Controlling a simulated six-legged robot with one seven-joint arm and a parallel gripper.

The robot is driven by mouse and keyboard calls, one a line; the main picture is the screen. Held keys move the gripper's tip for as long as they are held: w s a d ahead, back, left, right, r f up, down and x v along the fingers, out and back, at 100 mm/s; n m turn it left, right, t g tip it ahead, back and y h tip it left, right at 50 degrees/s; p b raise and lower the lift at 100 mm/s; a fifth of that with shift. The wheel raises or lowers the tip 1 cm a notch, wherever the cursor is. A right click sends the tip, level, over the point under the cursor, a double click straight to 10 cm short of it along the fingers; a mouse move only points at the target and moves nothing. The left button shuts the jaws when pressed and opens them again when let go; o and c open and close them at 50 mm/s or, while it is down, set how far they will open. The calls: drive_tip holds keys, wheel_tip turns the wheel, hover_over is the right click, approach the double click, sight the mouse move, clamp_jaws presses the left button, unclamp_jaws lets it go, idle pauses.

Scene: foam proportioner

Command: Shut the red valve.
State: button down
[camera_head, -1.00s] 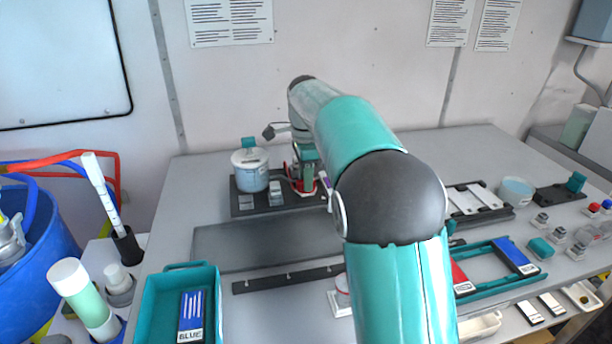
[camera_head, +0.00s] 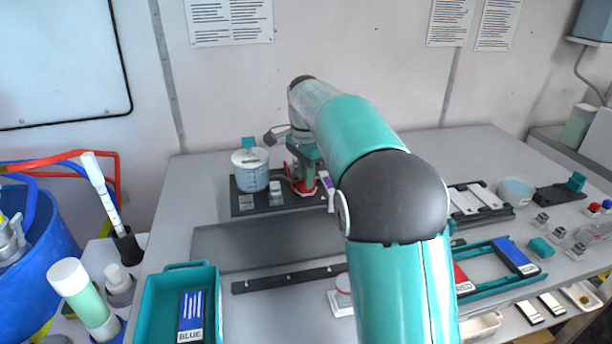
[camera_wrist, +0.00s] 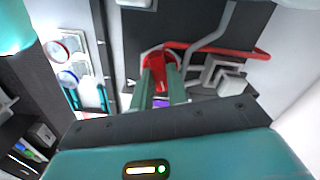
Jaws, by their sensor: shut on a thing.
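The red valve (camera_wrist: 158,62) shows in the wrist view as a red part between and just beyond my fingertips. In the head view only a little red (camera_head: 309,190) shows low beside my gripper, at the back of the bench. My gripper (camera_wrist: 163,82) is shut on the red valve, with its two green fingers at either side of it. In the head view my gripper (camera_head: 303,166) points down over the dark plate (camera_head: 240,207). My arm and fingers hide much of the valve, and I cannot tell its exact handle position.
A lidded pale-blue pot (camera_head: 250,170) stands close to the left of my gripper. A red tube (camera_wrist: 225,49) and a grey tube (camera_wrist: 214,30) run beside the valve. A teal tray (camera_head: 178,275) stands at the front left. The grey mat (camera_head: 260,247) is bare.

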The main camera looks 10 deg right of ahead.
drive_tip(key=n, duration=1.4)
drive_tip(key=shift+r, duration=0.1)
idle(0.3)
drive_tip(key=c, duration=1.4)
unclamp_jaws()
